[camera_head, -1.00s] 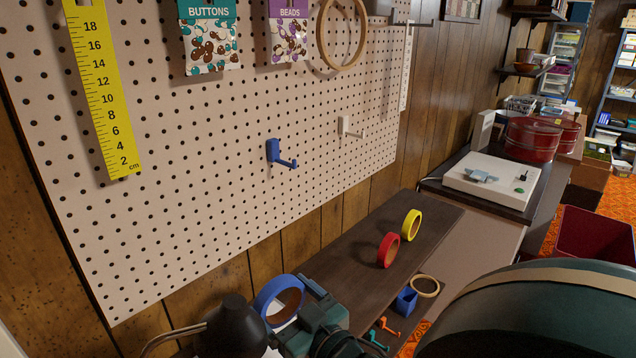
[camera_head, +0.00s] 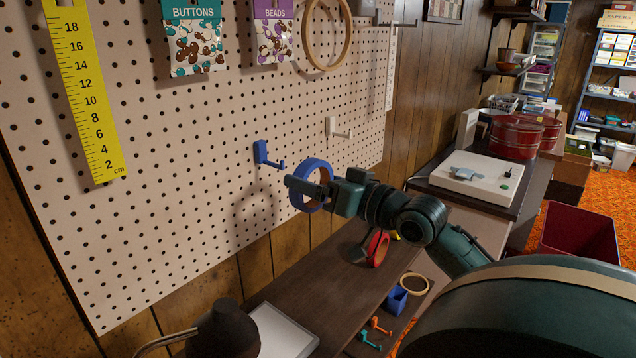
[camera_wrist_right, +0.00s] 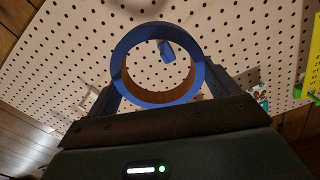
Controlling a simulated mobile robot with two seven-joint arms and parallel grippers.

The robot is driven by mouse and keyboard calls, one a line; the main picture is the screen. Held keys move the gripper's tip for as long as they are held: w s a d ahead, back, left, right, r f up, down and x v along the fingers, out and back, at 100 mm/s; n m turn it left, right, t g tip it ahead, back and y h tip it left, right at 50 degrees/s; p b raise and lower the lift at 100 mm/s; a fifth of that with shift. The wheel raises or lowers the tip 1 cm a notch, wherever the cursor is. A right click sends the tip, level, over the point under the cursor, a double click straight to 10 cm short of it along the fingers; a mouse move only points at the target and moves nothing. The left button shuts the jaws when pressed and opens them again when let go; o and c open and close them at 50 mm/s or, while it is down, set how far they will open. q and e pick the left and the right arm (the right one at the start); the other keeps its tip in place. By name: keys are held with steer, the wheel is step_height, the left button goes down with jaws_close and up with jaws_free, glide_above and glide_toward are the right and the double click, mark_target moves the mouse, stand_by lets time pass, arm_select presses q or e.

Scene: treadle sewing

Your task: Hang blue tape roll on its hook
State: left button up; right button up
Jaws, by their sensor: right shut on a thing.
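The blue tape roll (camera_head: 322,171) is held in front of the pegboard by my right gripper (camera_head: 314,190), which is shut on it. The roll's open ring faces the board in the right wrist view (camera_wrist_right: 158,103), with a gripper finger at each side. The blue hook (camera_head: 268,155) is fixed to the pegboard, just left of and slightly above the roll in the head view. In the right wrist view the blue hook (camera_wrist_right: 166,50) shows through the upper part of the ring. The roll looks apart from the hook. My left gripper is not seen.
The pegboard (camera_head: 200,200) also bears a white hook (camera_head: 338,128), a yellow ruler (camera_head: 85,90) and a wooden hoop (camera_head: 308,45). A dark lamp (camera_head: 225,330) is at the bottom left.

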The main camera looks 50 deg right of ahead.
mark_target(277, 167)
steer(key=shift+r+p, duration=0.1)
steer(key=shift+p, duration=0.25)
steer(key=shift+w, duration=0.55)
steer(key=shift+w+a+f+p, duration=0.2)
steer(key=shift+w+p, duration=0.6)
steer(key=shift+w, duration=1.1)
steer(key=shift+w+a+f+p, duration=0.15)
steer(key=shift+w+p, duration=0.6)
steer(key=shift+w, duration=1.1)
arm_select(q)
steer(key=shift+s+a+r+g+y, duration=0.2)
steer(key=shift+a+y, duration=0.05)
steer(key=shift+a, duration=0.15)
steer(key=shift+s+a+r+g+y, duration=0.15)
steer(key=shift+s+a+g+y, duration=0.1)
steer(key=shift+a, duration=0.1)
arm_select(e)
steer(key=shift+w+a, duration=0.1)
steer(key=shift+w, duration=0.6)
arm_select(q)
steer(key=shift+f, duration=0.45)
arm_select(e)
steer(key=shift+f, duration=0.8)
